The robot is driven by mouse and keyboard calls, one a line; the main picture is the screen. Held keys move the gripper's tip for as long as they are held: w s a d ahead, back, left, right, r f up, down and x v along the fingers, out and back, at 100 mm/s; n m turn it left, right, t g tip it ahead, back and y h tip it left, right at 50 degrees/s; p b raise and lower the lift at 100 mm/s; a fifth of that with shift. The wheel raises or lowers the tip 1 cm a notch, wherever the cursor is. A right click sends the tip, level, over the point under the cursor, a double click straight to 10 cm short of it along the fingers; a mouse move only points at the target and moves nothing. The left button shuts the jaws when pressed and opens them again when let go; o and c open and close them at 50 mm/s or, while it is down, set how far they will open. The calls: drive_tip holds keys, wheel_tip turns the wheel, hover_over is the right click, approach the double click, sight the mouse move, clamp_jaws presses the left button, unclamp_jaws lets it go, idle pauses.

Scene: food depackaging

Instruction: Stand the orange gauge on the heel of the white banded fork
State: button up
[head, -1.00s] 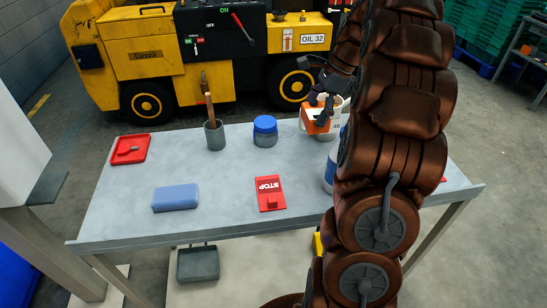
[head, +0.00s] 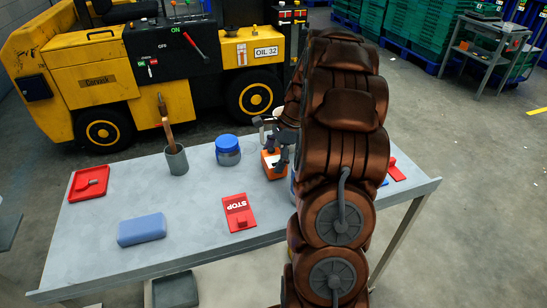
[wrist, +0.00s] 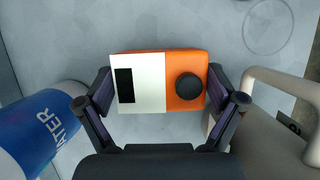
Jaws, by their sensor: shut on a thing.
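The orange gauge (head: 270,166) is at the far side of the grey table, beside my arm. In the wrist view the gauge (wrist: 188,62) shows a white panel with a dark window, and a black knob. My gripper (wrist: 160,84) is shut on it, one finger at each short side. In the head view my gripper (head: 274,140) is partly hidden by my arm. I cannot tell whether the gauge touches the table. The yellow truck (head: 106,80) stands behind the table. I cannot make out the white banded fork in either view.
A blue water bottle (wrist: 42,125) lies left of the gauge and a pale jug (wrist: 255,125) right of it. The table (head: 190,205) also bears a blue-lidded jar (head: 228,150), grey cup (head: 176,160), blue block (head: 142,229), red STOP piece (head: 238,212) and red tray (head: 75,190).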

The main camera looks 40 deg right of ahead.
drive_tip(key=shift+f, duration=0.3)
drive_tip(key=shift+f, duration=0.1)
drive_tip(key=o, duration=1)
drive_tip(key=shift+o, duration=0.2)
drive_tip(key=b+v, duration=0.2)
drive_tip(key=v, duration=1)
